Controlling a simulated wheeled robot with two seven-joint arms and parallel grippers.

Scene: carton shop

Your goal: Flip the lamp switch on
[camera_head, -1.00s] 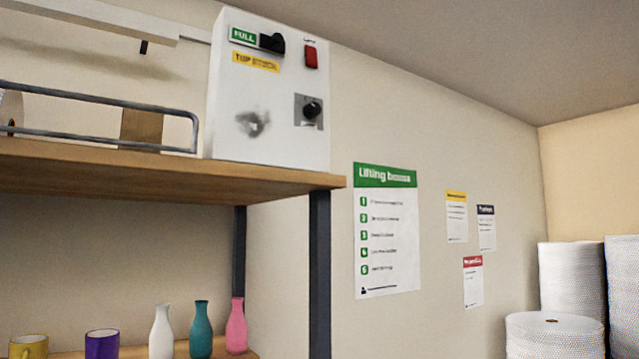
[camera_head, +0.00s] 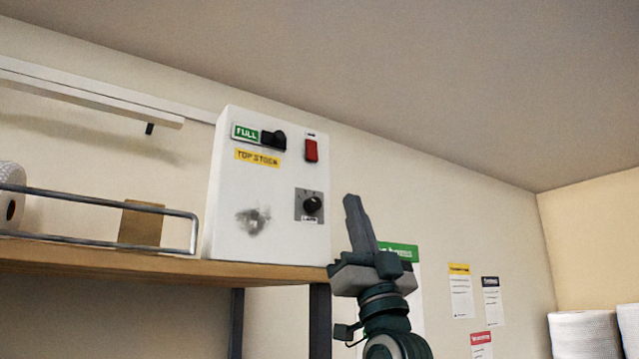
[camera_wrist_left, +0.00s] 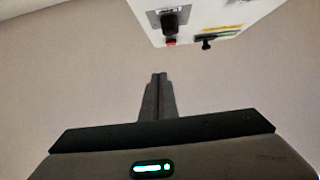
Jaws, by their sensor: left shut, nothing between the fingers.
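A white control box (camera_head: 228,180) stands on the shelf. Its dark round knob (camera_head: 313,204) sits on a grey plate, with a small label below that seems to read LAMP. The knob also shows upside down in the left wrist view (camera_wrist_left: 171,20). A red rocker switch (camera_head: 311,150) is above it, and a black slider or handle (camera_head: 274,140) is beside a green FULL label. My left gripper (camera_head: 351,199) points up with its fingers shut and empty, to the right of the box and apart from it in both views. My right gripper is out of view.
The wooden shelf (camera_head: 120,262) has a metal rail (camera_head: 110,193) left of the box, with a roll and a brown block behind it. A white lamp bar (camera_head: 80,90) hangs above. Posters (camera_head: 460,290) are on the wall at right. The space before the box looks clear.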

